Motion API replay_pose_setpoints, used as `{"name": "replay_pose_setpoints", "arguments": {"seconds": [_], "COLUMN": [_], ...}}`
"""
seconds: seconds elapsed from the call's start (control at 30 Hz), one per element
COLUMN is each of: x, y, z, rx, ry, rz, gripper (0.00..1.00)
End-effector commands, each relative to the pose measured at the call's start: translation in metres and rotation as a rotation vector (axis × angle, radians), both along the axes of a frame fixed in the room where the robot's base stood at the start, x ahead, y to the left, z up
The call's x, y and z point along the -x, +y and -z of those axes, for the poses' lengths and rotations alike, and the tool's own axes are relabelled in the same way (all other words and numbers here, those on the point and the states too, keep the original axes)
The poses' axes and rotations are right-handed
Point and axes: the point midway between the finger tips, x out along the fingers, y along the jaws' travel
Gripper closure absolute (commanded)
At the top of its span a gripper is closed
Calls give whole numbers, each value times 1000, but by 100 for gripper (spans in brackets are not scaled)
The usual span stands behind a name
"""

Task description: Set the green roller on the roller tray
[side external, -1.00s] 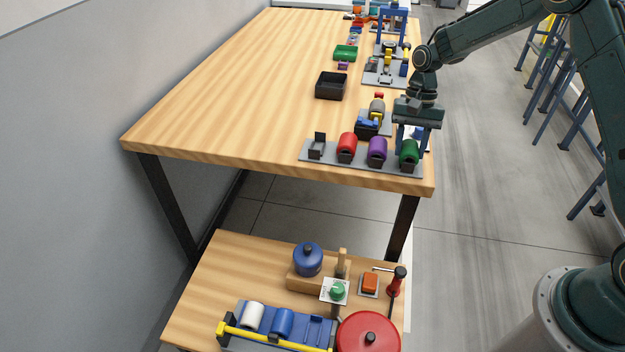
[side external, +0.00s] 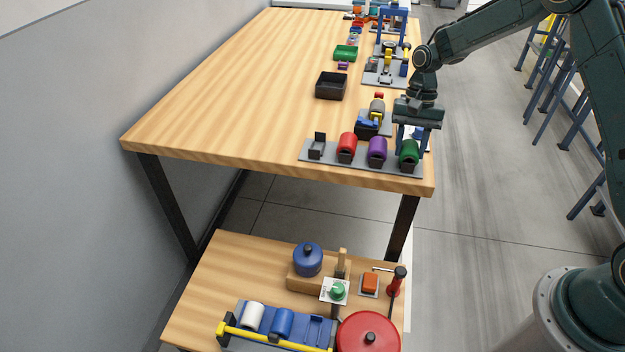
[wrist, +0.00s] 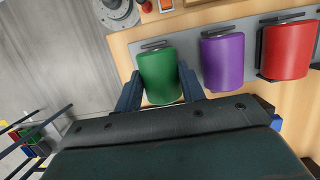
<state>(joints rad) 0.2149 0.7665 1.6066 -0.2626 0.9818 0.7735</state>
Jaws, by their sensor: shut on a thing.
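The green roller (side external: 409,153) sits at the right end of a grey rack (side external: 334,160) at the table's near right corner. My gripper (wrist: 159,84) is shut on the green roller, with one blue finger on each side in the wrist view. The roller still appears to be at its place in the rack; I cannot tell whether it is lifted. A blue tray (side external: 265,315) with a yellow bar, a white roller (side external: 252,316) and a blue roller (side external: 281,323) is on the lower shelf. I cannot tell which of the two is the roller tray.
A purple roller (side external: 377,150) and a red roller (side external: 347,147) stand beside the green one, with an empty holder (side external: 317,147) at the left end. A black bin (side external: 331,86) lies behind. A red lid (side external: 368,337) and blue pot (side external: 307,260) are on the lower shelf.

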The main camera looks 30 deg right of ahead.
Motion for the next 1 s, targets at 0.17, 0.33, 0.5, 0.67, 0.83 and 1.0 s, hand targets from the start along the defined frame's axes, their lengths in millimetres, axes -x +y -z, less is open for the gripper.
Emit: {"name": "replay_pose_setpoints", "arguments": {"seconds": [0.17,0.33,0.5,0.67,0.83,1.0], "x": [0,0,0,0,0,0], "y": [0,0,0,0,0,0], "z": [0,1,2,2,2,2], "rx": [0,0,0,0,0,0], "ry": [0,0,0,0,0,0], "rz": [0,0,0,0,0,0], "gripper": [88,88,88,88,49,35]}}
